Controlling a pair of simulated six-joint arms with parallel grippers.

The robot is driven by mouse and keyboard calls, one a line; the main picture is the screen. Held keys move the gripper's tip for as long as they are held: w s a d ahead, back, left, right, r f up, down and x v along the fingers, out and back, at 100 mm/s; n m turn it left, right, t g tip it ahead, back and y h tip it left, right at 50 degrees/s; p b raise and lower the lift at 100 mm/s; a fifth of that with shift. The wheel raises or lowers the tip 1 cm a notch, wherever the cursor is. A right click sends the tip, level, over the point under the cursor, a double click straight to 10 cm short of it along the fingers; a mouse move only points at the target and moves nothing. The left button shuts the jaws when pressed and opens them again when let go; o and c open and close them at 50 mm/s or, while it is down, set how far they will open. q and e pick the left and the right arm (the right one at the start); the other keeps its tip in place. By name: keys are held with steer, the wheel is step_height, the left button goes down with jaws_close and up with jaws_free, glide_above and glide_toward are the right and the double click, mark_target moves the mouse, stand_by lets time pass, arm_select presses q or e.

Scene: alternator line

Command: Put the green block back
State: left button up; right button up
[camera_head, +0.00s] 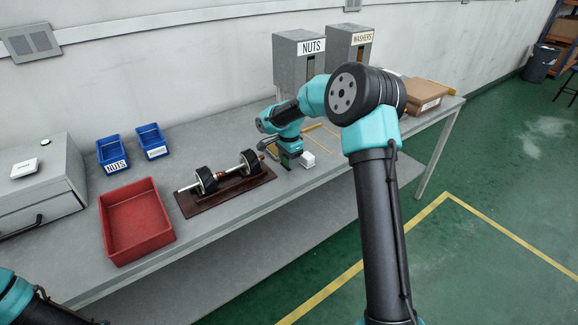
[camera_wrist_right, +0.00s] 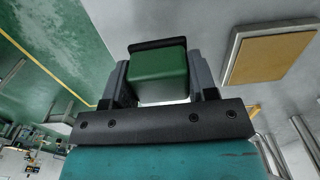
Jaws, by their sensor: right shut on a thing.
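The green block (camera_wrist_right: 158,78) sits between the two fingers of my right gripper in the right wrist view. My right gripper (camera_head: 289,158) is shut on it. In the head view the gripper is over the bench, just right of the brown stand, and the block is mostly hidden by the gripper. I cannot tell whether the block touches the bench. A white block (camera_head: 307,160) is on the bench close to the right of the gripper. My left arm shows only at the lower left corner; its gripper is out of view.
A brown stand (camera_head: 222,197) holds a shaft with black parts. A red bin (camera_head: 137,222) and blue bins (camera_head: 112,153) are to the left. Grey NUTS (camera_head: 298,62) and WASHERS (camera_head: 347,42) dispensers stand behind. A cardboard box (camera_head: 418,93) lies at the right end.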

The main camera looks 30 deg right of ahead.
steer(key=shift+w, duration=0.1)
steer(key=shift+w+d, duration=0.1)
steer(key=shift+d, duration=0.05)
steer(key=shift+w+f, duration=0.15)
steer(key=shift+f, duration=1.65)
steer(key=shift+f, duration=0.15)
steer(key=o, duration=0.9)
step_height(320, 180, up, 12)
steer(key=shift+r, duration=0.2)
